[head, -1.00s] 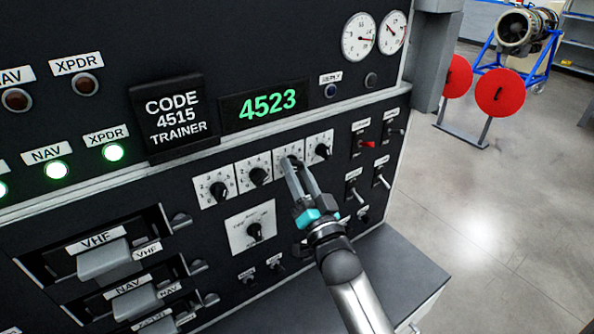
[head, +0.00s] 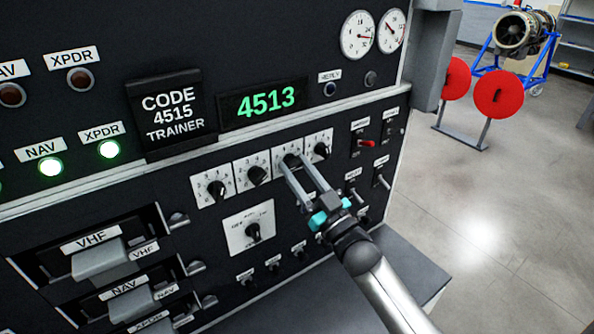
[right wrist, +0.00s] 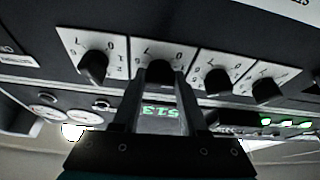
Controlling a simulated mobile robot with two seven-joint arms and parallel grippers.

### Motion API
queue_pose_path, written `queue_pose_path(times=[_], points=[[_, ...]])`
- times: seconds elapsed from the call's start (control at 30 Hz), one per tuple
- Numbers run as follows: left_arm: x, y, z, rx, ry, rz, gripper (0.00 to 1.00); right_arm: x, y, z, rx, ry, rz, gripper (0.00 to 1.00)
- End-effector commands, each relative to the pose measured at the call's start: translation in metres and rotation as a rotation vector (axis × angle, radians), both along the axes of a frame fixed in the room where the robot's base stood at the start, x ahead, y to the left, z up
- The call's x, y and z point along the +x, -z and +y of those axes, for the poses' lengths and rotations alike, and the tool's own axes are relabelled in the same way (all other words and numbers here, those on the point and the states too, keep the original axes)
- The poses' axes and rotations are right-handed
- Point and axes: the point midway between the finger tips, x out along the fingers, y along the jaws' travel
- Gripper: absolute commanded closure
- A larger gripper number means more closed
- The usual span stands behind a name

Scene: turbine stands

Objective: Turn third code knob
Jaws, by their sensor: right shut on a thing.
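The third code knob (head: 290,159) is a black knob on a white dial plate, third from the left in a row of similar knobs. My right gripper (head: 297,160) is shut on it, one finger on each side. In the right wrist view the same knob (right wrist: 160,72) sits between the two fingertips, and the row appears upside down. The green display (head: 266,102) above reads 4513. My left gripper is out of view.
The fourth knob (head: 321,149) is close to the right of my fingers, and the second knob (head: 257,174) to their left. Toggle switches (head: 367,143) stick out further right. A grey ledge (head: 400,262) lies below. Open floor is on the right.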

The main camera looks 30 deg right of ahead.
Motion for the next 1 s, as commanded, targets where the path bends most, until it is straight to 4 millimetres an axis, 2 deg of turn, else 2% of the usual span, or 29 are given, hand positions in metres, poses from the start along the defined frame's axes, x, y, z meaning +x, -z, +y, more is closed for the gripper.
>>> queue_pose_path(times=[0.3,0.73,0.77,1.0], points=[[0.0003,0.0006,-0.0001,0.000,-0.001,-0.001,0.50,0.0001,0.0004,-0.0005,-0.087,0.000,-0.011,1.00],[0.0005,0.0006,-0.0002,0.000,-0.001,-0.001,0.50,0.0002,0.0003,-0.0006,-0.094,0.001,-0.011,1.00],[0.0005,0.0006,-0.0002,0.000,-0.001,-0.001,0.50,0.0002,0.0003,-0.0006,-0.094,0.000,-0.011,0.54],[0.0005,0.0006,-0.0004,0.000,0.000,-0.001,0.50,0.0002,0.0002,-0.0006,-0.093,0.000,-0.012,0.28]])
